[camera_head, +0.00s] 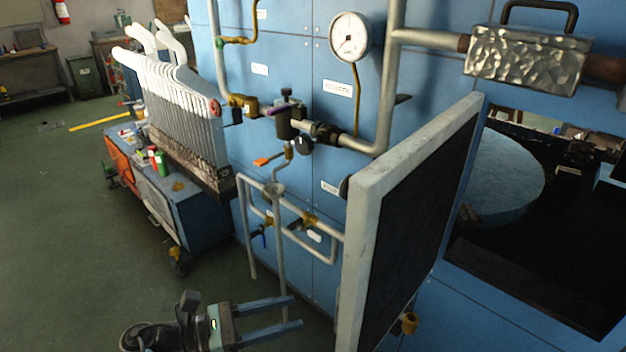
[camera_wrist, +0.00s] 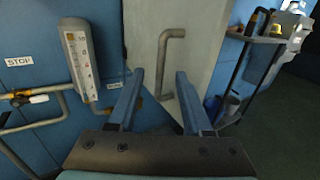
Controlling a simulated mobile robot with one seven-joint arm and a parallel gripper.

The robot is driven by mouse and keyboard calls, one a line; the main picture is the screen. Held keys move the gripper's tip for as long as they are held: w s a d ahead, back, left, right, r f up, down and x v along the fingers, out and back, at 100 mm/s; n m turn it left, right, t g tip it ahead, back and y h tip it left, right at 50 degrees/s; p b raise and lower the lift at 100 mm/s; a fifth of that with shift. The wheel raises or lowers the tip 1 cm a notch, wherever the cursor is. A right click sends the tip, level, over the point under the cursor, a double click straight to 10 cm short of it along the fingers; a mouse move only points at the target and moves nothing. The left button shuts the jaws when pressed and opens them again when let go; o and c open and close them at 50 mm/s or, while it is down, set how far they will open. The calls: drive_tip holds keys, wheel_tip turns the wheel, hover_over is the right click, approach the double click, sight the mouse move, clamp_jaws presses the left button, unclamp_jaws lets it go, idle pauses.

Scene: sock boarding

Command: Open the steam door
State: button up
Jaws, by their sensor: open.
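The steam door (camera_head: 360,235) is a thick pale slab with a dark inner face. It stands swung out from the blue cabinet, beside a wide opening (camera_head: 535,255). In the wrist view its pale outer face (camera_wrist: 205,45) carries a grey bar handle (camera_wrist: 163,60), just ahead of my fingers. My gripper (camera_head: 293,312) is at the bottom of the head view, left of the door, with its two blue fingers apart. In the wrist view my gripper (camera_wrist: 160,78) is empty, and the handle's lower end shows between the fingertips. The handle is hidden in the head view.
Grey pipes (camera_head: 280,240) with valves stand left of the door, near my gripper. A pressure gauge (camera_head: 349,38) is above them. A blue cart (camera_head: 165,195) holds a rack of pale forms (camera_head: 180,115). Inside the opening is a round blue surface (camera_head: 500,175). Green floor (camera_head: 80,240) is clear at left.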

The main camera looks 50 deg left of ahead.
drive_tip(key=shift+v, duration=1.25)
drive_tip(key=shift+d, duration=0.1)
